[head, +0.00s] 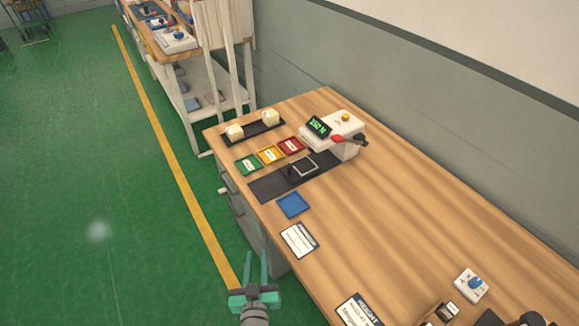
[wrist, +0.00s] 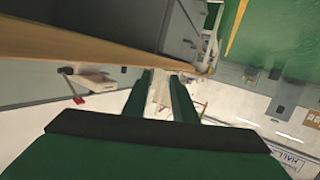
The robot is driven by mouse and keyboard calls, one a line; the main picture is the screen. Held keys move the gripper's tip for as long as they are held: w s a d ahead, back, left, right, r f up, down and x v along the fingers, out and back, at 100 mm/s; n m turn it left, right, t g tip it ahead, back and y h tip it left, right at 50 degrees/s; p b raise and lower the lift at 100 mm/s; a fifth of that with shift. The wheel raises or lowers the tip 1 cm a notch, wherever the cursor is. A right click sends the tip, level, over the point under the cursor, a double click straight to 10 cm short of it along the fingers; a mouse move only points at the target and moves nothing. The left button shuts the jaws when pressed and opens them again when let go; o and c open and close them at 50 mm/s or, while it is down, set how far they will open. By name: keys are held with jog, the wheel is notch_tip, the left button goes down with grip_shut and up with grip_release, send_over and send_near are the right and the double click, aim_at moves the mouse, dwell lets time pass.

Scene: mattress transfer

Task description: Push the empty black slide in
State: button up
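The black slide (head: 266,188) lies flat on the wooden table, below the white machine (head: 342,128) with a green display. A small metal frame with a dark knob (head: 303,168) sits on the slide; no item shows inside this frame. My gripper (head: 256,256) is beyond the table's near-left edge, low in the head view, well apart from the slide. Its two teal fingers are parted with nothing between them. The wrist view also shows the parted fingers (wrist: 163,84). In that view the machine (wrist: 92,83) appears at the left, and the slide cannot be made out.
Green, yellow (head: 271,154) and red trays lie beside the slide. A black tray (head: 254,131) holds two pale blocks. A blue pad (head: 292,205) and white card (head: 299,240) lie nearer me. A wall borders the table's right; green floor (head: 110,200) is open at left.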

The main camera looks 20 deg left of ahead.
jog(key=w+a+r+n+g+y, duration=0.35)
jog(key=w+a+n, duration=0.4)
jog(key=a, duration=0.25)
jog(key=w+a+r+n+g+y, duration=0.2)
jog(key=w+a+r+n+g, duration=0.15)
jog(key=w+a+n, duration=0.4)
jog(key=n+g+h, duration=0.3)
jog(key=n+h, duration=0.9)
jog(key=n, duration=0.3)
send_near(290, 165)
jog(key=x, duration=1)
jog(key=shift+f, duration=0.1)
